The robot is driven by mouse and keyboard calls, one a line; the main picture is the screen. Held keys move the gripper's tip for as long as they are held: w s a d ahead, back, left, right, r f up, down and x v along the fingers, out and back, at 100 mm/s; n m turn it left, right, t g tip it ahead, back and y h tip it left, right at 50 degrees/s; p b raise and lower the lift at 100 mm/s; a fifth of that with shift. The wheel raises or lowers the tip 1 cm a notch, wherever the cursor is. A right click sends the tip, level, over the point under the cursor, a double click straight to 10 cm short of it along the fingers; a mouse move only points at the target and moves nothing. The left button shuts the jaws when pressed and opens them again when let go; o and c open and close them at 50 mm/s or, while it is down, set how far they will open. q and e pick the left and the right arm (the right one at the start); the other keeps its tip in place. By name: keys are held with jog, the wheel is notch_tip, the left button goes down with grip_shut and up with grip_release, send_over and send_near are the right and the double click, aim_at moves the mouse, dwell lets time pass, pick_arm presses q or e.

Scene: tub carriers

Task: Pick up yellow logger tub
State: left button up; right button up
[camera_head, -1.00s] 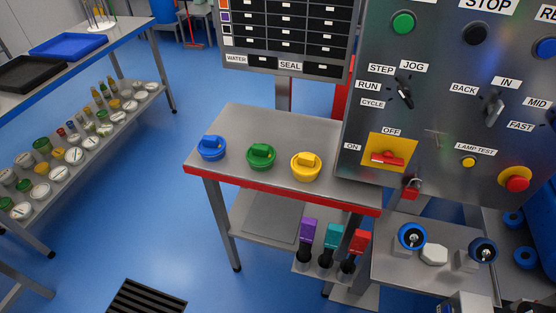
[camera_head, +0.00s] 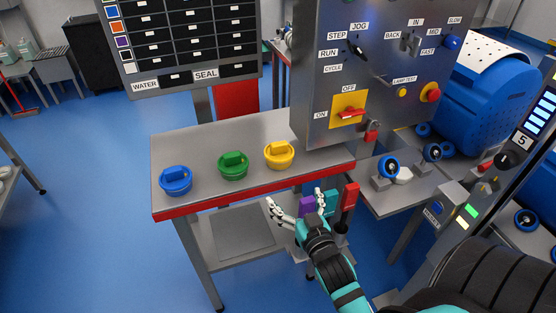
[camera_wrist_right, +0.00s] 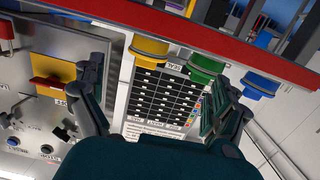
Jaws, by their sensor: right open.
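The yellow tub (camera_head: 279,155) stands upright on the steel table, the rightmost of three tubs, with a raised grip on its lid. It also shows in the right wrist view (camera_wrist_right: 149,49), at the top beyond my fingers. The green tub (camera_head: 233,166) stands to its left and the blue tub (camera_head: 175,181) farther left. My right gripper (camera_head: 296,201) is open and empty, in front of the table's red edge and apart from the yellow tub. In the right wrist view its fingers (camera_wrist_right: 165,92) are spread wide. My left gripper is not in view.
The steel table (camera_head: 205,143) has a red front edge and free room behind the tubs. A control panel (camera_head: 375,80) stands close to its right. Purple, teal and red handles (camera_head: 349,196) stand below the front edge near my right gripper.

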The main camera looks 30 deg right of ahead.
notch_tip(320, 180, up, 4)
jog(key=d+t, duration=0.1)
jog(key=d, duration=0.1)
jog(key=p, duration=0.2)
send_near(280, 148)
jog(key=shift+h, duration=0.4)
jog(key=x, duration=0.5)
jog(key=shift+w+a+r, duration=0.15)
jog(key=shift+w, duration=0.05)
jog(key=p+x, duration=0.2)
jog(key=x, duration=0.3)
jog(key=shift+w, duration=0.15)
jog(key=shift+w+f, duration=0.3)
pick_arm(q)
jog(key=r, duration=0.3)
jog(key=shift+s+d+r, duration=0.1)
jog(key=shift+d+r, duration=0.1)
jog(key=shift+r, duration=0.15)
pick_arm(e)
jog(key=shift+s, duration=0.1)
jog(key=shift+c, duration=0.3)
